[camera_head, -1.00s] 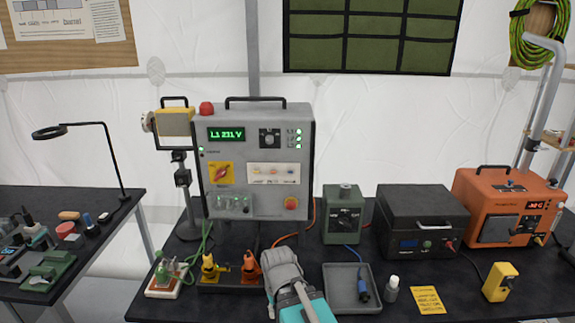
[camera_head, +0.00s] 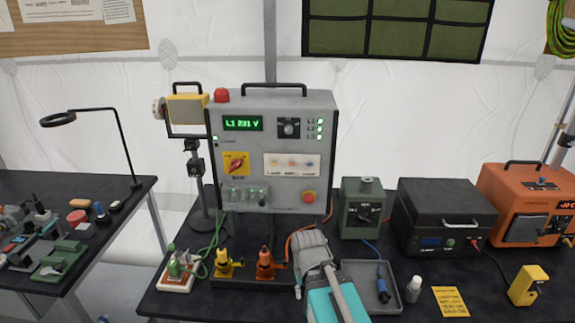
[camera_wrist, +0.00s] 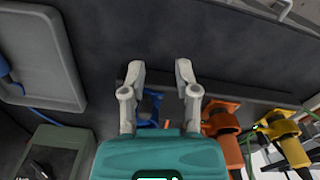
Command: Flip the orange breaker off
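The grey power panel (camera_head: 272,150) stands upright on the bench with a lit green display, a red rotary switch on a yellow plate, and a row of small switches (camera_head: 245,194) low on its left. A white plate (camera_head: 291,164) on it carries small coloured marks. I cannot tell which part is the orange breaker. My gripper (camera_head: 309,245) is in front of and below the panel's lower right. In the wrist view my gripper (camera_wrist: 158,78) has two fingers apart with nothing between the tips. A blue connector (camera_wrist: 150,106) shows behind the fingers.
An orange connector (camera_head: 265,263) and a yellow one (camera_head: 224,264) stand left of my gripper, a green one (camera_head: 178,264) further left. A grey tray (camera_head: 371,287) is close on the right. A green box (camera_head: 362,208) and black case (camera_head: 443,217) stand behind it.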

